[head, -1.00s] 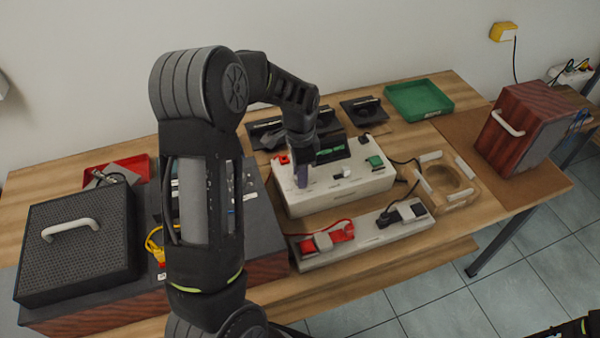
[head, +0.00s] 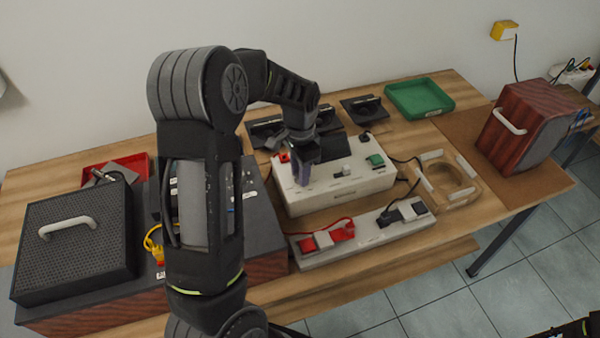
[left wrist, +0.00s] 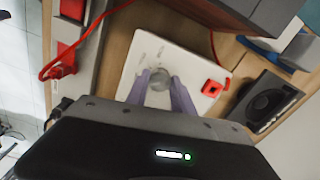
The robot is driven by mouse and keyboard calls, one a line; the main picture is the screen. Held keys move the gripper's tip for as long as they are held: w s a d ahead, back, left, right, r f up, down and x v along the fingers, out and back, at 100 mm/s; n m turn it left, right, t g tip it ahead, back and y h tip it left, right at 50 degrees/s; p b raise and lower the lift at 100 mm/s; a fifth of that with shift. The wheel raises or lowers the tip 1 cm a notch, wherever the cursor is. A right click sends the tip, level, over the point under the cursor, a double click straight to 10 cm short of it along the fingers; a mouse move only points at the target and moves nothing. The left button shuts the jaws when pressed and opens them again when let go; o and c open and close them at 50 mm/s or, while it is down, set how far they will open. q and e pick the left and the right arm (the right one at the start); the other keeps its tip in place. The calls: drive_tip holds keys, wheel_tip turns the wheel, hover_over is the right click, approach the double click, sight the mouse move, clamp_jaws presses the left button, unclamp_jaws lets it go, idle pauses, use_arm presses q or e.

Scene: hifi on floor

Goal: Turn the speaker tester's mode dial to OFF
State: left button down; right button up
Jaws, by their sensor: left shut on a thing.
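In the left wrist view the gripper's purple fingers (left wrist: 160,88) are closed on either side of the round grey mode dial (left wrist: 159,78). In the head view the gripper hides the dial. The printed dial labels are too small to read.
A power strip (head: 368,234) with red and black plugs lies in front of the tester. Black speaker drivers (head: 362,110) and a green tray (head: 418,98) are behind. A wooden ring jig (head: 447,180) is on the right. A large speaker cabinet (head: 75,238) lies left.

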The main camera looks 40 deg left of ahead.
use_arm(q)
drive_tip(key=n, duration=0.3)
drive_tip(key=shift+b, duration=0.35)
drive_tip(key=shift+n, duration=1.5)
drive_tip(key=c, duration=1.1)
unclamp_jaws()
drive_tip(key=shift+r, duration=0.1)
wheel_tip(320, 180, up, 8)
drive_tip(key=shift+f+b, duration=0.15)
drive_tip(key=shift+b, duration=0.5)
drive_tip(key=shift+f, duration=0.1)
